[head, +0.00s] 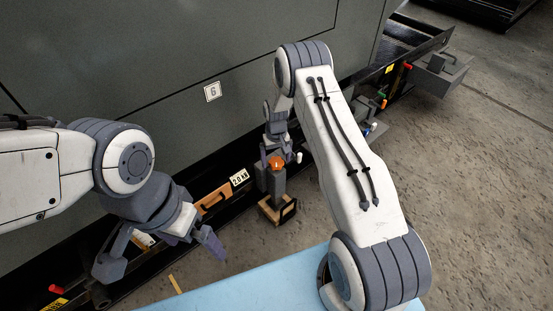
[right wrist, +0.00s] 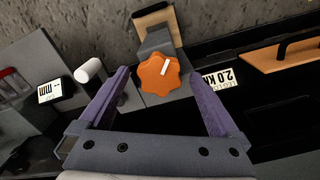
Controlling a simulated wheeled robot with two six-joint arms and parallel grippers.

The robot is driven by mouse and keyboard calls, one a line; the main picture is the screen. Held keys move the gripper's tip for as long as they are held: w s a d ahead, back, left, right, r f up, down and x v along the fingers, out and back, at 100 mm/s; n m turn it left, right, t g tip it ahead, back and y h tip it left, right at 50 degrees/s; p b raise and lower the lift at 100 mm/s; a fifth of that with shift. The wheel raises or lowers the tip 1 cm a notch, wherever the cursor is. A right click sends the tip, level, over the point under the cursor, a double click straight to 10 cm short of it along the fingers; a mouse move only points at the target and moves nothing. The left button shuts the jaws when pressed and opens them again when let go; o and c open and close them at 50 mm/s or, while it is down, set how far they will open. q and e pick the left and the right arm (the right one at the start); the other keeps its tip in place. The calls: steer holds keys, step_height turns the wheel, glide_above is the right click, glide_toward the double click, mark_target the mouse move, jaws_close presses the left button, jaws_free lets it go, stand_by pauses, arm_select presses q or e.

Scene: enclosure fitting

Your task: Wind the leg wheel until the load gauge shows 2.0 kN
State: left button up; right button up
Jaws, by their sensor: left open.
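The orange lobed leg wheel (head: 276,162) sits on top of a grey leg that stands on a wooden block (head: 270,213). In the right wrist view the wheel (right wrist: 153,79) shows a white mark pointing to the upper right. My right gripper (right wrist: 160,76) is open, with one purple finger on each side of the wheel and visible gaps between. A plate reading 2.0 kN (head: 239,177) is beside the leg and shows in the right wrist view (right wrist: 221,78). No load gauge reading is legible. My left gripper (head: 160,254) is open and empty at lower left.
A large grey enclosure (head: 170,60) stands behind the leg on a black base frame. A wooden piece with a black handle (head: 212,198) is left of the leg. A small mm display (right wrist: 56,90) and a white knob (right wrist: 90,70) are near my right gripper. A light-blue surface (head: 250,290) lies in front.

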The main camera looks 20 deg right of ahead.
mark_target(276, 161)
step_height(276, 161, up, 10)
steer(key=p, duration=0.3)
steer(key=shift+r+p, duration=0.2)
steer(key=shift+p, duration=0.15)
step_height(276, 161, down, 11)
steer(key=b, duration=0.4)
steer(key=shift+r, duration=0.2)
steer(key=shift+r, duration=0.1)
